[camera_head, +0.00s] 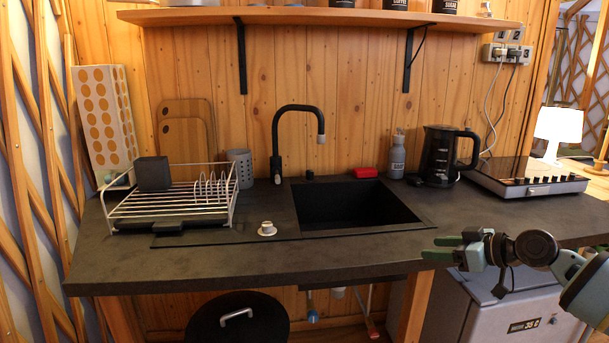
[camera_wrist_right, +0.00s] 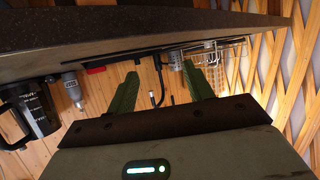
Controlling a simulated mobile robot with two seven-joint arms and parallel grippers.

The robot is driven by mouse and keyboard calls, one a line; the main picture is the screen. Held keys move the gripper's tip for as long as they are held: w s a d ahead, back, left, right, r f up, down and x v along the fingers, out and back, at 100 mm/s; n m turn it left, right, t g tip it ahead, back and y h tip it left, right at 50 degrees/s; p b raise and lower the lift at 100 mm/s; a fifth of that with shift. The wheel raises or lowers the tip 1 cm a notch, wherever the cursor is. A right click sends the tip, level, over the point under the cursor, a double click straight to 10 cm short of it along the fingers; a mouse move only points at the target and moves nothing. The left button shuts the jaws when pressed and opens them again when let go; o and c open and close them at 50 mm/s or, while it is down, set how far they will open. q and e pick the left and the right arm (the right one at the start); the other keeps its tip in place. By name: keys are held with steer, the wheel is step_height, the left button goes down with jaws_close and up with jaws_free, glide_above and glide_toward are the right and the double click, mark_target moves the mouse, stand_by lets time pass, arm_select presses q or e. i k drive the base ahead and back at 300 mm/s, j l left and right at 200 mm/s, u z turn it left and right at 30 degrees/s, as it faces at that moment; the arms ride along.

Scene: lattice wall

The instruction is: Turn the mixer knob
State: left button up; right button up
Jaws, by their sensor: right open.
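The black mixer tap (camera_head: 277,140) stands behind the sink with its spout arched to the right. A short dark handle (camera_head: 276,166) shows at its base; its exact turn is too small to tell. In the right wrist view, which is upside down, the tap (camera_wrist_right: 158,78) shows between the fingers, well beyond them. My right gripper (camera_head: 437,248) is open and empty at the counter's front edge, to the right of the sink and far from the tap. Its green fingers are spread in the right wrist view (camera_wrist_right: 160,68). My left gripper is not in view.
The dark counter (camera_head: 190,262) holds a dish rack (camera_head: 172,205) on the left, a sunken sink (camera_head: 350,205), a grey bottle (camera_head: 397,155), a black kettle (camera_head: 440,158) and a hob (camera_head: 525,178) on the right. A small white round piece (camera_head: 267,229) lies left of the sink. A shelf (camera_head: 320,17) hangs above.

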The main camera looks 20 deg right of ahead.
mark_target(310, 174)
steer(key=i, duration=1.9)
